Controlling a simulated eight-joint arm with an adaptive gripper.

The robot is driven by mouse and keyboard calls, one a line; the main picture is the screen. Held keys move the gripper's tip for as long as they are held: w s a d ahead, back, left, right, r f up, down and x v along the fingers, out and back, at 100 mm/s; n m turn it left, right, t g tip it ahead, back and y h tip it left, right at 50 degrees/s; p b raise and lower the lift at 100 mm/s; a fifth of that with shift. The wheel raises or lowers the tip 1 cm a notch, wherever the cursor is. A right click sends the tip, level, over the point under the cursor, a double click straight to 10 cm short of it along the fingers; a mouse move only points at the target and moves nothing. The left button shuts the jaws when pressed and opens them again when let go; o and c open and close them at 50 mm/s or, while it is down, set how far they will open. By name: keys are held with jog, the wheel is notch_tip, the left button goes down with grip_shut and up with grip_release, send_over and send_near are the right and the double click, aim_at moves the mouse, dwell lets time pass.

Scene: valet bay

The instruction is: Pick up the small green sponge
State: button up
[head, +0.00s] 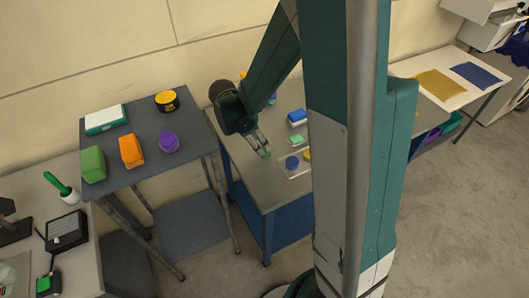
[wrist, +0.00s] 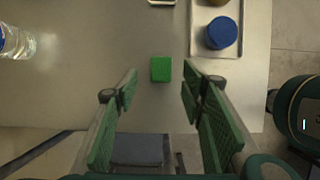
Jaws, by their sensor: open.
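The small green sponge (wrist: 161,69) lies on the grey bench top and shows as a plain green block in the wrist view. My gripper (wrist: 160,72) is open, with one green-padded finger on each side of the sponge in the picture and clear gaps to both. The fingers do not touch it; how far above it they are is hard to tell. In the head view my gripper (head: 260,147) points down over the bench, and a small green patch at its fingertips is too small to tell apart from the finger pads.
A shallow tray (wrist: 203,52) with a blue round thing (wrist: 221,33) stands right of the sponge. A clear bottle (wrist: 16,43) is at the left. A blue sponge-like block (head: 297,116) and a green-topped block (head: 296,139) stand farther along the bench. A dark side table (head: 140,170) holds several items.

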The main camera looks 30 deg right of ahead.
aim_at(263, 148)
jog(key=shift+f, duration=0.1)
jog(key=shift+x, duration=2.55)
jog(key=shift+s, duration=0.1)
jog(key=c, duration=0.8)
